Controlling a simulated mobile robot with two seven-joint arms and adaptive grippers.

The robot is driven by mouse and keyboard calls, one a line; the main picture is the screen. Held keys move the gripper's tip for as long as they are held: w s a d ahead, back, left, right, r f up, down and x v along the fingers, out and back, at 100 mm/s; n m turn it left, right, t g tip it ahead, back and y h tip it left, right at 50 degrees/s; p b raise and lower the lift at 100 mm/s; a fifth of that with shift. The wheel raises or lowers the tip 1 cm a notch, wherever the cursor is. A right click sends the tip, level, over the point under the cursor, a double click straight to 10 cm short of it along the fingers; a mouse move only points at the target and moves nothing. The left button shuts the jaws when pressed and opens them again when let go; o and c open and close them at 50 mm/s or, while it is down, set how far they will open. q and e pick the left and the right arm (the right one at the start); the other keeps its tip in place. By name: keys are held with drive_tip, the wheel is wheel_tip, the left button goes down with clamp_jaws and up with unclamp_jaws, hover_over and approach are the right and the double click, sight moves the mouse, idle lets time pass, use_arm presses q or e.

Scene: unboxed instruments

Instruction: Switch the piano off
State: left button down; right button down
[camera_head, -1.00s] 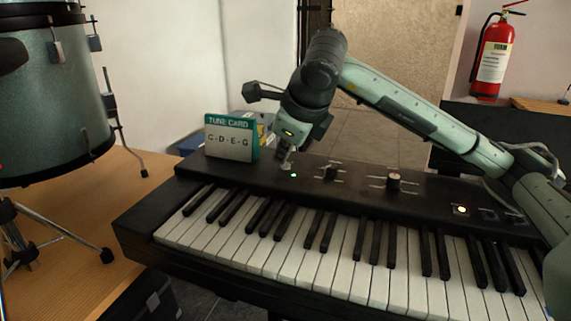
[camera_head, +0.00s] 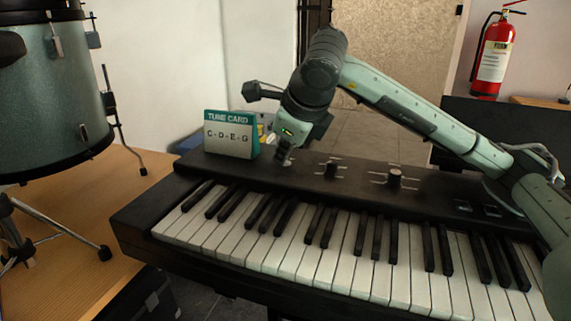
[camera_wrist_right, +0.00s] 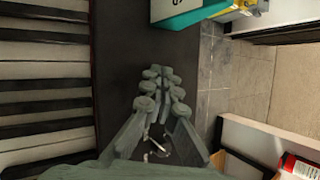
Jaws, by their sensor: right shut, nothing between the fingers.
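The black piano (camera_head: 190,182) runs across the middle of the head view with its white and black keys toward me. No lamp glows on its top panel. My right gripper (camera_head: 285,160) is shut and empty, pointing down at the panel's far left part, near the tune card. Its fingertips hide the spot below them, and I cannot tell whether they touch the panel. The right wrist view shows the closed fingers (camera_wrist_right: 160,82) over the dark panel (camera_wrist_right: 122,50), beside the keys. My left gripper is not in view.
A tune card (camera_head: 230,135) reading C-D-E-G stands on the piano just left of my right gripper. Two knobs, a middle one (camera_head: 331,170) and a right one (camera_head: 395,178), rise from the panel. A drum (camera_head: 50,100) stands at left; a fire extinguisher (camera_head: 493,58) hangs at back right.

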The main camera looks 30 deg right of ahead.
drive_tip(key=shift+r, duration=0.4)
idle(0.4)
wheel_tip(320, 180, up, 6)
drive_tip(key=p, duration=0.4)
idle(0.4)
